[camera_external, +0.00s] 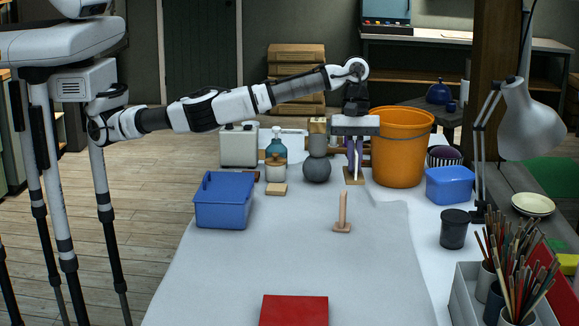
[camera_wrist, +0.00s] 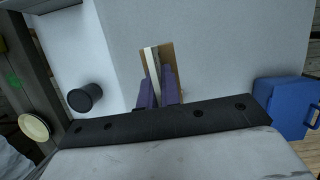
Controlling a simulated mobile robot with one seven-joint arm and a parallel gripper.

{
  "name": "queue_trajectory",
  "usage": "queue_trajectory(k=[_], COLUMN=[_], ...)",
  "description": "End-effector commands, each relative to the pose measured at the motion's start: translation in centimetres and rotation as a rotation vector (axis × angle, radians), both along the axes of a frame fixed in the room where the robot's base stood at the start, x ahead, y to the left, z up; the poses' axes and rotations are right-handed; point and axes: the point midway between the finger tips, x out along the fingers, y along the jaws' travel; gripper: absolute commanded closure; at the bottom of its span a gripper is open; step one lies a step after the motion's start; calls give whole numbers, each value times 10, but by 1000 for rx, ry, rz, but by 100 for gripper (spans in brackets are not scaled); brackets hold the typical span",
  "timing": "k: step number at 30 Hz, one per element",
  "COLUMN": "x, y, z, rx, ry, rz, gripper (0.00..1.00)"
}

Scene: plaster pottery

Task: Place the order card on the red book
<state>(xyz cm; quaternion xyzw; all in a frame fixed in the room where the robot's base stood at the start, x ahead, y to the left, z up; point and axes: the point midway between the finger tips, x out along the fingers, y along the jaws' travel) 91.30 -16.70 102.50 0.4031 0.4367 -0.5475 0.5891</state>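The order card (camera_wrist: 150,61) is a thin pale upright strip on a tan wooden foot; in the wrist view it sits between my purple fingers. In the external view its wooden foot (camera_external: 354,181) shows just below the fingertips and looks raised off the table. My gripper (camera_external: 354,165) is shut on the card, in front of the orange bucket; it also shows in the wrist view (camera_wrist: 157,88). The red book (camera_external: 293,311) lies flat at the table's near edge, cut off by the frame. It is not in the wrist view.
A wooden peg stand (camera_external: 342,216) stands on the cloth between my gripper and the book. A blue bin (camera_external: 223,202) is left, a dark cup (camera_external: 454,229) right, and a brush box (camera_external: 465,296) near right. Cloth around the book is clear.

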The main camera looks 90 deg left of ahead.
Motion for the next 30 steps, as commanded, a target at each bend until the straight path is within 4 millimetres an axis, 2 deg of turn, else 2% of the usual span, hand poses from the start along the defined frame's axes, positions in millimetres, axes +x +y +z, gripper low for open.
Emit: queue_trajectory(k=[5, 12, 15, 18, 21, 25, 28, 30], x=[-19, -73, -98, -119, -134, -145, -147, -148], y=[-59, -172, -211, -240, -259, -272, -274, -274], z=[-4, 4, 10, 16, 19, 20, 7, -9], rx=[17, 29, 22, 13, 5, 0, -1, 0], ry=[16, 15, 10, 3, -1, -3, -2, 1], rz=[64, 206, 248, 281, 302, 315, 318, 319], gripper=[100, 100, 100, 100, 100, 100, 100, 100])
